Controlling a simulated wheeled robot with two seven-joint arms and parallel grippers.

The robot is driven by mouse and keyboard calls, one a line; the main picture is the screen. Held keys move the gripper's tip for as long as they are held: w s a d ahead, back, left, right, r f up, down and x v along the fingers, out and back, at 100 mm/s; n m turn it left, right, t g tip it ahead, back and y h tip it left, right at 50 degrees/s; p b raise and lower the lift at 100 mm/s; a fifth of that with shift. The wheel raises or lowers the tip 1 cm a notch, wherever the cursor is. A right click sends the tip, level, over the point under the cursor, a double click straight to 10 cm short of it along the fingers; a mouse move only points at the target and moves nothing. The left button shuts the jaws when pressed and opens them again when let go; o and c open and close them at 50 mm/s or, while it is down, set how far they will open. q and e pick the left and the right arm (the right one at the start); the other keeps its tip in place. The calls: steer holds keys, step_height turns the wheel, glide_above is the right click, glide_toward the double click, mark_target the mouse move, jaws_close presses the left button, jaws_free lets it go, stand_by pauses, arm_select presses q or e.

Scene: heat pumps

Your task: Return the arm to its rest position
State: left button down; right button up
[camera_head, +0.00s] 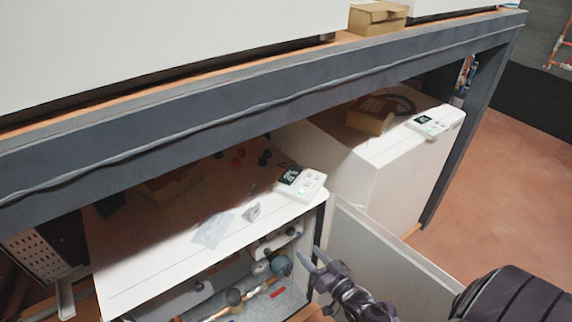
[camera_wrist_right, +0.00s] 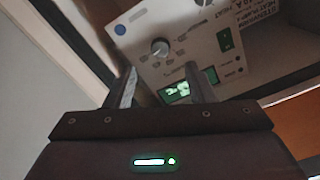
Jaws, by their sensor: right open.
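My right gripper (camera_head: 311,258) is at the lower middle of the head view, beside the open door (camera_head: 375,250) of the near white heat pump unit (camera_head: 140,262). My arm comes in from the lower right. In the right wrist view its two fingers (camera_wrist_right: 161,70) are apart with nothing seen between them. They point toward a white control panel (camera_wrist_right: 170,35) with a round knob, a green-lit display and a dark switch. I cannot tell whether the fingers touch the panel. My left gripper is in neither view.
A grey beam (camera_head: 270,92) and shelf run above the units. A second white unit (camera_head: 400,185) stands behind the door. White controllers (camera_head: 302,184) lie on the unit tops. Pipes (camera_head: 235,298) show inside the near unit. Open reddish floor (camera_head: 515,195) lies at right.

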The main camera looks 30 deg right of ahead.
steer(key=s+a+f+n+g+p, duration=0.1)
steer(key=s+a+f+g+p, duration=0.1)
steer(key=s+a+f+g, duration=0.65)
steer(key=s+f+n+g+p, duration=0.15)
steer(key=s+f, duration=0.45)
steer(key=f, duration=0.7)
steer(key=s+a+f+n+g, duration=0.1)
steer(key=s+f+n+g, duration=0.1)
steer(key=s, duration=0.8)
steer(key=s+a+f+n+g+h+p, duration=0.1)
steer(key=s+f+g, duration=0.4)
steer(key=s, duration=0.5)
steer(key=shift+s+n, duration=0.35)
steer(key=shift+n, duration=0.1)
